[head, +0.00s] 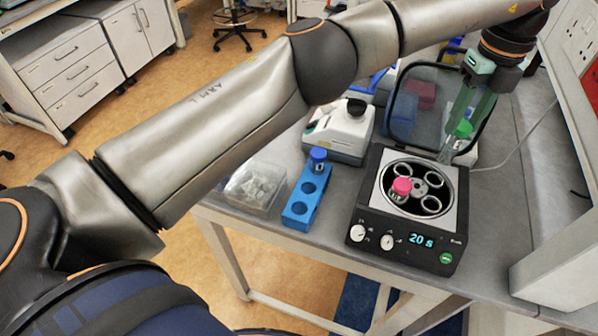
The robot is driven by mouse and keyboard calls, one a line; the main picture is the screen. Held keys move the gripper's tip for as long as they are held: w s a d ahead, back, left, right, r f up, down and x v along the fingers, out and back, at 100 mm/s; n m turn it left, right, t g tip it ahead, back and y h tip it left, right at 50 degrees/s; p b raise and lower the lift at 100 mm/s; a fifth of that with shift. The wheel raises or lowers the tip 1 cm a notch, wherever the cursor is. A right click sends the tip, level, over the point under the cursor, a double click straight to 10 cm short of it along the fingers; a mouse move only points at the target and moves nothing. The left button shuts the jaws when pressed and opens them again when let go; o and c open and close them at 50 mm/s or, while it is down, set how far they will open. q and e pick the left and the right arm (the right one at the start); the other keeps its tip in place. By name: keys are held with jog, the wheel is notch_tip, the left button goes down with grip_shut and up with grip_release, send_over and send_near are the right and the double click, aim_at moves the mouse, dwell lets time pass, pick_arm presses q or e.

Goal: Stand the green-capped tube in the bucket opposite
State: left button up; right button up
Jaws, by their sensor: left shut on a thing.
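My left gripper (468,112) reaches over from the top right and is shut on the green-capped tube (463,129). It holds the tube above the back right edge of the centrifuge (453,216), apart from the rotor. The centrifuge's rotor (419,182) is exposed, with several round buckets. A pink-capped tube (401,187) stands in the rotor's front left bucket. The front right bucket (431,204) across from it looks empty. My right gripper is not in view.
The centrifuge's clear lid (425,100) stands open behind the rotor, close to my gripper. A blue rack (300,211) with a blue-capped tube (318,157) and a clear box (254,186) stand to the left. A white device (340,133) stands behind the rack.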

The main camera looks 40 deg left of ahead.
aim_at(452, 146)
pick_arm(q)
jog(key=shift+w, duration=0.1)
dwell(0.3)
jog(key=shift+f+b, duration=0.95)
jog(key=shift+f, duration=0.9)
jog(key=shift+f, duration=0.2)
jog(key=shift+f, duration=0.3)
jog(key=shift+f+b, duration=0.15)
jog(key=shift+b, duration=0.15)
jog(key=shift+f+b, duration=0.35)
jog(key=shift+f, duration=0.3)
jog(key=shift+f, duration=0.15)
